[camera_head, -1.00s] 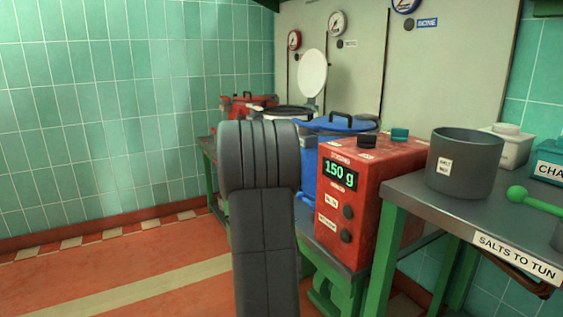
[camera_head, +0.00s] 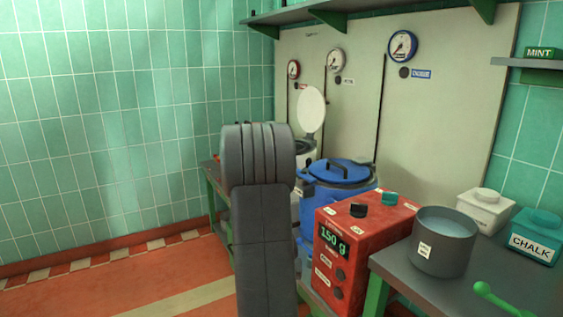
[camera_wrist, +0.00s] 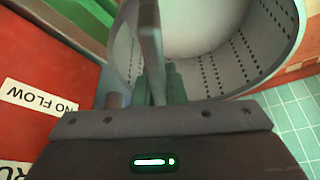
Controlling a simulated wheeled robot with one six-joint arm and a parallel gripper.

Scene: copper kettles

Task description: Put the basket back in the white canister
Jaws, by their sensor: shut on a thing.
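The white canister (camera_head: 308,150) stands at the back, left of a blue canister, with its round white lid (camera_head: 311,110) raised. My arm hides most of its left side in the head view. In the wrist view my gripper (camera_wrist: 160,88) is shut on the grey perforated basket (camera_wrist: 265,40), at an upright handle-like bar (camera_wrist: 149,35). The basket's rows of small holes and pale inside show. In the head view the gripper and basket are hidden behind my arm. I cannot tell how the basket sits relative to the canister.
The blue canister (camera_head: 342,178) has a closed lid. A red box reading 150 g (camera_head: 358,235) stands in front of it. A grey pot (camera_head: 441,245), white box (camera_head: 483,213) and teal chalk box (camera_head: 535,235) stand on the right-hand table. Open floor lies left.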

